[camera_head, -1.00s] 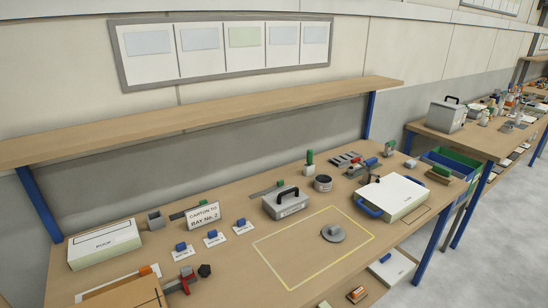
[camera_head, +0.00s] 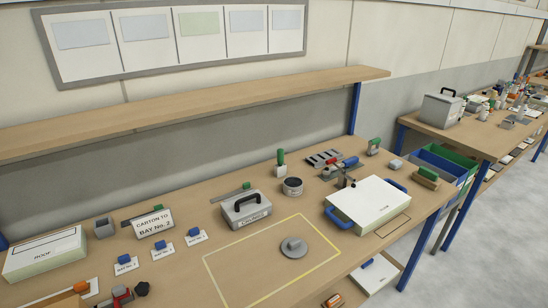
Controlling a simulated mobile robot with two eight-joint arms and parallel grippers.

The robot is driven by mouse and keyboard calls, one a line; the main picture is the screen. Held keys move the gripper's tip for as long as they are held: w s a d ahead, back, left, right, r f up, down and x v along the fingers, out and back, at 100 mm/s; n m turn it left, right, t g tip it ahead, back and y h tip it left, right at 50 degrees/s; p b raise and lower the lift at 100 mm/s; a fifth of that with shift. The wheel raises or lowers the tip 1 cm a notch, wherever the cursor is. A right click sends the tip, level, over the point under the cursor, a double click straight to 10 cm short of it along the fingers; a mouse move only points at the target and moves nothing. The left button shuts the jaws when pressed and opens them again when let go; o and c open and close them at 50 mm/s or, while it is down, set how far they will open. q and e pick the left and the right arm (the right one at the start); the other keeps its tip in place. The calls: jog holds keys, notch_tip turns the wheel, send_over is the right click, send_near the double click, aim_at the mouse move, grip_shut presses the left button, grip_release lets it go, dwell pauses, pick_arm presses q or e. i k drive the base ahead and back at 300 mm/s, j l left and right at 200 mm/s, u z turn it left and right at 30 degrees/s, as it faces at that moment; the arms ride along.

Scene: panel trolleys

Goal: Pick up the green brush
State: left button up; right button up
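A green-topped block with a tan lower part (camera_head: 427,178), which looks like the green brush, lies at the right end of the workbench. It is just right of the white case with blue handles (camera_head: 370,205) and next to the blue bin (camera_head: 440,163). Other green items are an upright green-topped piece on a pale base (camera_head: 280,162) and a green-handled tool (camera_head: 374,146) at the back. A flat tool with a green end (camera_head: 246,186) lies behind the grey toolbox. Neither of my grippers is in view.
The grey toolbox (camera_head: 246,209), a round dark tin (camera_head: 293,186) and a grey disc with a knob (camera_head: 294,247) stand on the bench. The yellow-outlined area (camera_head: 245,265) is mostly clear. A shelf (camera_head: 200,110) runs above the back.

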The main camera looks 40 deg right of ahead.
aim_at(280, 152)
jog(key=l, duration=0.7)
jog(key=l+u, duration=0.15)
jog(key=l, duration=0.55)
jog(key=k+l, duration=0.15)
jog(key=l, duration=0.55)
jog(key=i+l, duration=0.4)
jog(key=l, duration=0.15)
jog(key=i+u, duration=0.05)
